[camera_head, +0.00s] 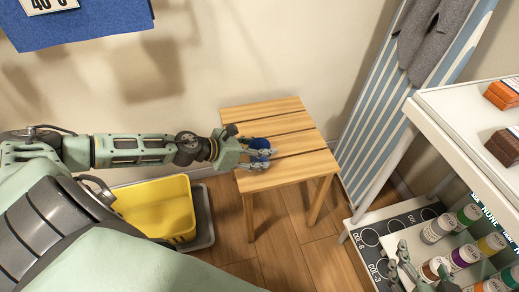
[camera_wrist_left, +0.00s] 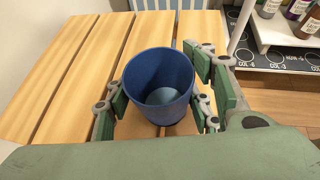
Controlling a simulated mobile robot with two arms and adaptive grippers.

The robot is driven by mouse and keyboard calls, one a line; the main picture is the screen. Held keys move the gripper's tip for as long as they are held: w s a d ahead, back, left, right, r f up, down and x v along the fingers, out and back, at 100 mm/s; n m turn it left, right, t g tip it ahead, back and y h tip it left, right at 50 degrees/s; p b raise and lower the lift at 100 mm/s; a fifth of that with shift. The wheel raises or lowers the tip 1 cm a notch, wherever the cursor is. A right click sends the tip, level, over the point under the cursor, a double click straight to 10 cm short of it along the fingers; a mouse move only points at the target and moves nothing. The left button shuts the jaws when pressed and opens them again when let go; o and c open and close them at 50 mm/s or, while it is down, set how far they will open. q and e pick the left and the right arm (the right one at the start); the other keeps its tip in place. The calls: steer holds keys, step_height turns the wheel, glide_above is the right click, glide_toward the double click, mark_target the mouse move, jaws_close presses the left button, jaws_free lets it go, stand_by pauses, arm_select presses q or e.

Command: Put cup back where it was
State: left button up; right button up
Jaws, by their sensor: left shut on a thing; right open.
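A blue cup (camera_head: 260,144) is in my left gripper (camera_head: 258,158), over the slatted top of a wooden stool (camera_head: 287,175). In the left wrist view the cup (camera_wrist_left: 160,62) is upright and empty, with my left gripper's green fingers (camera_wrist_left: 158,108) closed on its two sides. I cannot tell whether the cup's base touches the slats. My right gripper (camera_head: 404,270) is open and only partly in view at the bottom right, by the lower shelf.
A yellow bin (camera_head: 158,208) stands in a grey tray left of the stool. A striped ironing board (camera_head: 392,85) leans behind it on the right. A white shelf unit (camera_head: 455,110) at right holds bricks of soap and several small jars (camera_head: 466,254). Most of the stool top is bare.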

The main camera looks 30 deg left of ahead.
steer(key=shift+w+a+r, duration=0.1)
steer(key=shift+w+r, duration=0.05)
arm_select(q)
steer(key=o, duration=1.4)
steer(key=shift+c, duration=0.2)
arm_select(e)
steer(key=shift+w+r, duration=0.1)
steer(key=shift+r, duration=0.05)
arm_select(q)
steer(key=shift+s+f, duration=0.1)
steer(key=shift+s+a, duration=0.25)
steer(key=shift+s, duration=0.15)
steer(key=shift+v, duration=1.7)
steer(key=v, duration=0.7)
steer(key=shift+r, duration=0.35)
steer(key=shift+s, duration=0.15)
